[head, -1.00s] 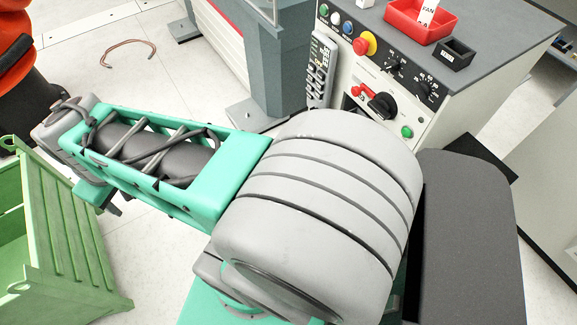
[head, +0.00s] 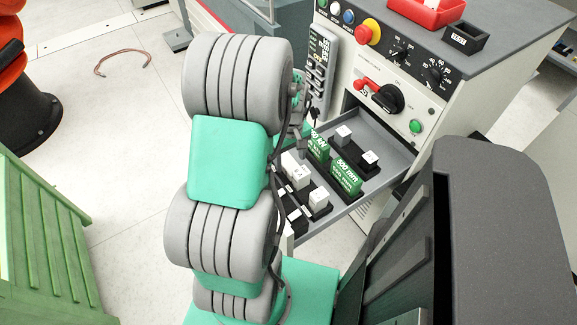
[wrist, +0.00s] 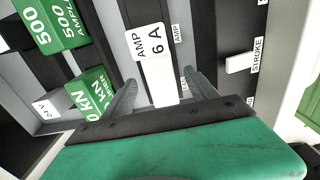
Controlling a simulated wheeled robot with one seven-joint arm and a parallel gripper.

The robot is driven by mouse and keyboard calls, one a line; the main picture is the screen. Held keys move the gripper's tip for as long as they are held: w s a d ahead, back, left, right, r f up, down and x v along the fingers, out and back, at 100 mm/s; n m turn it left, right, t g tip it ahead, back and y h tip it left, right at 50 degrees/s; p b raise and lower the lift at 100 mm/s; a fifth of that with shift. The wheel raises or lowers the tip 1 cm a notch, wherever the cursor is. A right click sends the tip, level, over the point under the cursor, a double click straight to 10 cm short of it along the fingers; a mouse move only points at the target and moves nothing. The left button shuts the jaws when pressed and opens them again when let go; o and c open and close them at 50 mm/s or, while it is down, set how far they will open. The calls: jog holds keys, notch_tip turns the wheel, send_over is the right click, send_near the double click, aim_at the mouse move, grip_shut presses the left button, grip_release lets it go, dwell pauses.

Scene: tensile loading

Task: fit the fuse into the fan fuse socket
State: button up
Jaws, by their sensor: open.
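In the wrist view a white fuse block marked "6 A AMP" (wrist: 149,48) stands in a dark slot. My gripper (wrist: 162,88) is open, with one finger on each side of the block's near end and gaps between. In the head view my gripper (head: 304,128) is over the left side of an open grey drawer (head: 385,146), partly hidden by my arm. The drawer holds several white blocks (head: 318,198) in black holders.
Above are a panel with knobs (head: 388,97), a red tray (head: 428,12) and a small black box (head: 466,38). A green slatted crate (head: 45,250) stands at left.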

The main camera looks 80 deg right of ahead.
aim_at(290, 163)
notch_tip(290, 163, down, 3)
jog(key=shift+f, duration=0.1)
grip_shut()
dwell(0.7)
